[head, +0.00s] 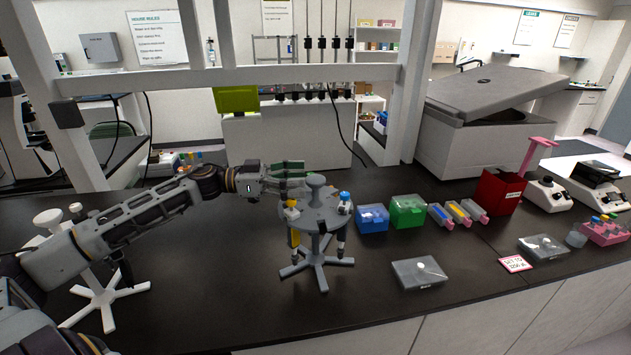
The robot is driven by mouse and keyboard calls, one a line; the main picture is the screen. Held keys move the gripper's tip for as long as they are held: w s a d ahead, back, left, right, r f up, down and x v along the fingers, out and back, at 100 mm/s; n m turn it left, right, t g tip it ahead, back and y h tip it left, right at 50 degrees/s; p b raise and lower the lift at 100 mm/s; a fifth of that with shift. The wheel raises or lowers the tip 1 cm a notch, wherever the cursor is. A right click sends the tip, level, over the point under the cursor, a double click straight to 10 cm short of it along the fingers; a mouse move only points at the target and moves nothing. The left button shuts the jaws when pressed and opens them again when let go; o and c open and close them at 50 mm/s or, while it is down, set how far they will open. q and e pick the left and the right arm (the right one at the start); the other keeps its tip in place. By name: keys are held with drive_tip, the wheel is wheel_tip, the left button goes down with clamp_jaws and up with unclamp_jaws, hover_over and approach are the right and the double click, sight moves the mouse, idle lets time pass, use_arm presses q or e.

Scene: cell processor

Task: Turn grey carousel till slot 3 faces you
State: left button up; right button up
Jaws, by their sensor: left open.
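The grey carousel (316,222) stands upright on the dark bench, on a star-shaped foot, with a round knob on top. A yellow-topped pipette (293,232) hangs on its left side and a blue-topped one (342,222) on its right side. Slot numbers are too small to read. My left gripper (298,171) is open, its green fingers just behind and above the carousel's top, left of the knob; I cannot tell whether they touch it. My right gripper is not in view.
A white stand (103,290) sits under my left arm. Right of the carousel are a blue box (372,218), a green box (408,211), a clear-lidded box (418,273) and a red bin (499,192). The bench in front of the carousel is clear.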

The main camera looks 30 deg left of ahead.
sight(315, 177)
use_arm(q)
drive_tip(key=shift+b+x, duration=0.45)
drive_tip(key=shift+x, duration=0.55)
drive_tip(key=shift+p+x, duration=0.45)
drive_tip(key=shift+x, duration=0.9)
drive_tip(key=shift+c, duration=0.3)
drive_tip(key=c, duration=1.4)
